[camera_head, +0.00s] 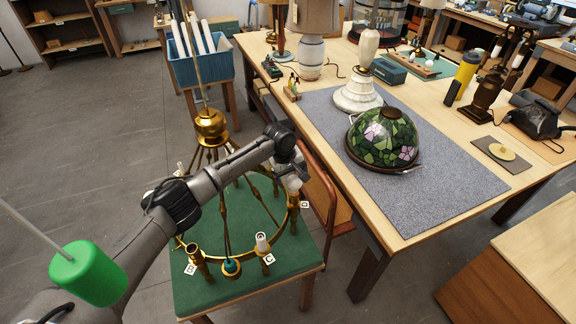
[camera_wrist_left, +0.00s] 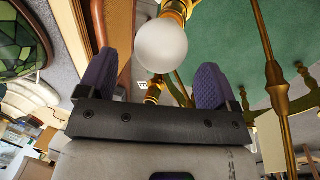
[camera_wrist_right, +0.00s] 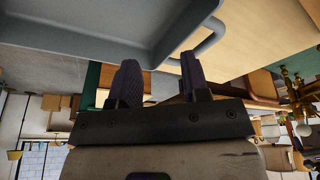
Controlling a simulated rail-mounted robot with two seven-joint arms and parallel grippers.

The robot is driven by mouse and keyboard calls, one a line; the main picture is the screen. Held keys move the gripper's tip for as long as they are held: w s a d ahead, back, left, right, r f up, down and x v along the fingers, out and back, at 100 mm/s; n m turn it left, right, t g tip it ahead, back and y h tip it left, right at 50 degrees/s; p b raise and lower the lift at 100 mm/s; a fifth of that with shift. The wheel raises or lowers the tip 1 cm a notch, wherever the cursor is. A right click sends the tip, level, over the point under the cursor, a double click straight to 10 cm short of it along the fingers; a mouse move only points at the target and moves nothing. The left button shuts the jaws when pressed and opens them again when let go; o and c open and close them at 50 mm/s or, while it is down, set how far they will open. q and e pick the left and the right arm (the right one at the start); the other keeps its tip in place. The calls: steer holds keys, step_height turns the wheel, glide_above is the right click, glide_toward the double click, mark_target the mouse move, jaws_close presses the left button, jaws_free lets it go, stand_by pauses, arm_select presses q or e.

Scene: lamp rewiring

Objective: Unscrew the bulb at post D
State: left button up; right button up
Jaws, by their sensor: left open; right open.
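The brass chandelier (camera_head: 211,128) stands on a green-topped stand, with posts around its ring. A tag marked D (camera_head: 305,204) is at its right side, just below my left gripper (camera_head: 291,178). In the left wrist view, a round white bulb (camera_wrist_left: 161,46) sits in a brass socket (camera_wrist_left: 178,8). The open fingers of my left gripper (camera_wrist_left: 155,85) are on either side of the bulb's direction, with no clear contact. The gripper hides most of post D in the head view. My right gripper (camera_wrist_right: 160,85) is open and empty, outside the head view.
Post C holds a small white bulb (camera_head: 262,241); the post by tag B (camera_head: 190,268) looks empty. A wooden chair (camera_head: 322,190) stands between the stand and the workbench (camera_head: 400,228). A stained-glass shade (camera_head: 384,140) rests on the bench mat. A grey tray (camera_wrist_right: 110,28) is near my right gripper.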

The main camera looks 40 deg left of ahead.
arm_select(q)
steer(key=shift+x, duration=2)
arm_select(e)
steer(key=shift+f, duration=0.25)
arm_select(q)
steer(key=shift+c, duration=0.5)
steer(key=c, duration=0.9)
steer(key=o, duration=0.3)
steer(key=shift+c, duration=1.3)
steer(key=shift+r, duration=0.15)
arm_select(e)
steer(key=shift+r, duration=0.25)
arm_select(q)
steer(key=n+p, duration=0.2)
steer(key=p, duration=0.1)
steer(key=n+y+p, duration=0.1)
steer(key=n+p, duration=0.1)
steer(key=p, duration=0.1)
steer(key=n+p, duration=0.2)
steer(key=p, duration=0.2)
steer(key=shift+s+r, duration=0.25)
steer(key=shift+f+n+y+p, duration=0.25)
steer(key=shift+n+p, duration=0.25)
steer(key=shift+n, duration=0.4)
arm_select(e)
step_height(320, 180, up, 11)
